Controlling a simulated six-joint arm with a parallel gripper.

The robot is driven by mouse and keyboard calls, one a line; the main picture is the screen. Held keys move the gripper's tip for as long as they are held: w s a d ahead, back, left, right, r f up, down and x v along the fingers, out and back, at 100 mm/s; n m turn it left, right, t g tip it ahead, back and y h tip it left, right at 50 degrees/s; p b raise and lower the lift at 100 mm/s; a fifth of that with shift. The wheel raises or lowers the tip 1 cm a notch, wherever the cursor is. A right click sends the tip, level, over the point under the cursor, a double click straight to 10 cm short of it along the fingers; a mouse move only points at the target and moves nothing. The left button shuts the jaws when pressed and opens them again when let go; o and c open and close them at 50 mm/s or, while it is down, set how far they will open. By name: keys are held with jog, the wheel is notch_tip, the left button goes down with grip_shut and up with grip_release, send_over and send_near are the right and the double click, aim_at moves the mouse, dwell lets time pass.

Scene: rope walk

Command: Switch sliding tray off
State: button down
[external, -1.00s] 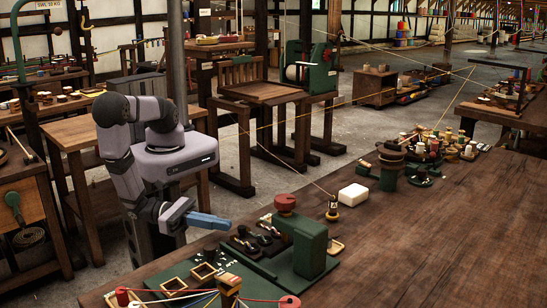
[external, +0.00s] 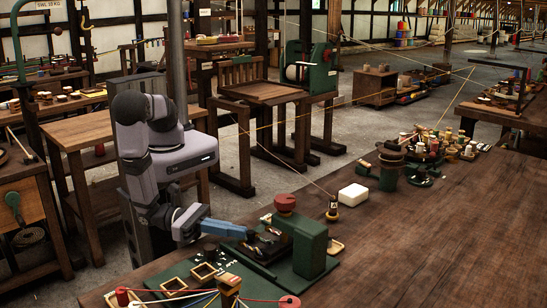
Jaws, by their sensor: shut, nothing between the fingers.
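My gripper (external: 246,234) has long blue fingers, shut and empty. Its tip points right, at the left edge of a dark panel (external: 264,246) with several small metal parts that look like switches. I cannot tell whether the tip touches the panel or is above it. The panel sits beside a green block (external: 311,250) with a red round knob (external: 285,203) near it, at the bench's near edge. Which part is the sliding tray, and the position of its switch, cannot be told at this size; my fingers hide part of the panel.
Two small square wooden frames (external: 204,271) lie on a green board in front of the gripper. A wooden block (external: 229,284) with red and white cords stands nearer. A white block (external: 353,194) and a small brass-based post (external: 332,208) stand behind. The bench's right side (external: 450,240) is clear.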

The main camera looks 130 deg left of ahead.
aim_at(243, 244)
jog(key=w, duration=0.3)
jog(key=shift+w+r, duration=0.15)
jog(key=shift+w, duration=0.05)
jog(key=shift+d+r, duration=0.1)
jog(key=shift+s+d, duration=0.2)
jog(key=shift+s, duration=0.1)
jog(key=b+v, duration=0.2)
jog(key=v, duration=1.1)
jog(key=shift+s+f+b, duration=0.3)
jog(key=shift+s+f, duration=0.05)
jog(key=shift+a, duration=0.1)
